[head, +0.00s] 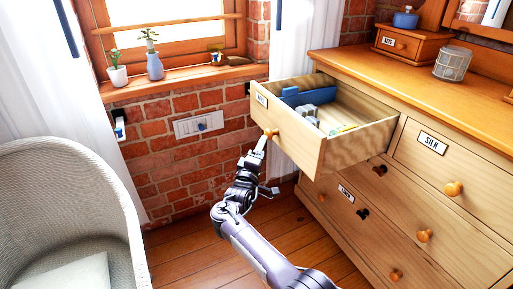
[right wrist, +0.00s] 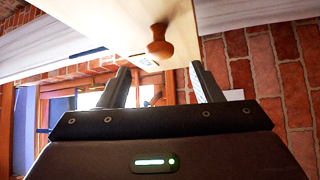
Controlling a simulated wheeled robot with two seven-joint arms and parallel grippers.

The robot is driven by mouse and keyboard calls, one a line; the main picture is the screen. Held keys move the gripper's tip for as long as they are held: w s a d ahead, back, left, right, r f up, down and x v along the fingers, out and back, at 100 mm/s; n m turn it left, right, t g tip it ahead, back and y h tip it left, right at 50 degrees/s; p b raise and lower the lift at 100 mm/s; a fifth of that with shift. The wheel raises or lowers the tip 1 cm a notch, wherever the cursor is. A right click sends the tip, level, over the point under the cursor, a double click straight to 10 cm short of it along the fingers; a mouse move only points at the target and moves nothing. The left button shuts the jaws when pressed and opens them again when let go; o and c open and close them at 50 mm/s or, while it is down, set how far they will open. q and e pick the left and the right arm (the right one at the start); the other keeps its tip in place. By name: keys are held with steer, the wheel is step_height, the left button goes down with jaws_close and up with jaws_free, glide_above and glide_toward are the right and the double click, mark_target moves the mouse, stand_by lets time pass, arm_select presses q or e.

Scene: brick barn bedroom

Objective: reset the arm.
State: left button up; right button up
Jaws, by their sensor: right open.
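My right arm comes in from the bottom of the head view. Its gripper (head: 262,150) is at the front of an open wooden drawer (head: 287,137), by the drawer's round knob (head: 271,133). In the right wrist view the two fingers of the right gripper (right wrist: 160,85) stand apart with nothing held between them. The orange-brown knob (right wrist: 159,42) shows just beyond the fingertips, and I cannot tell whether they touch it. My left gripper is not in view.
The drawer sticks out of a wooden dresser (head: 452,230) and holds a blue item (head: 308,97) and other small things. A white wicker chair (head: 70,190) stands at the left. A brick wall and a window sill (head: 180,84) with plants are behind. Some wooden floor (head: 190,245) is clear.

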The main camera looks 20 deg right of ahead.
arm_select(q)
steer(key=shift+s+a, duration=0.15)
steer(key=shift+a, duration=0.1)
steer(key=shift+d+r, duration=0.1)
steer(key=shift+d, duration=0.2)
